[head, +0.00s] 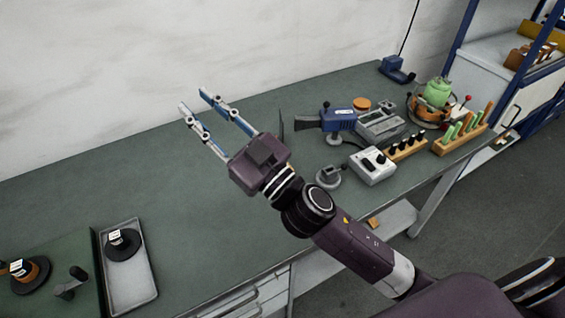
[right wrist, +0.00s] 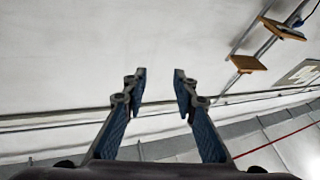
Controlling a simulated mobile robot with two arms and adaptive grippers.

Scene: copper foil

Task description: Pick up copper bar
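My right gripper (head: 193,99) is raised over the middle of the green workbench (head: 205,210), with its fingers toward the back wall. In the right wrist view (right wrist: 160,78) its two blue-padded fingers stand apart with nothing between them. No piece is plainly a copper bar. A black round piece with a pale label (head: 122,244) lies in a grey tray (head: 138,291) at the lower left. A similar piece with an orange-brown band (head: 29,273) stands on a green mat at the far left. Both are well away from the gripper. My left gripper is not in view.
To the right stand a blue tool (head: 338,118), a grey box with knobs (head: 372,166), a wooden rack with green sticks (head: 462,130) and a green-topped device (head: 437,93). A small dark clamp-like piece (head: 70,284) sits beside the tray. The bench between is clear.

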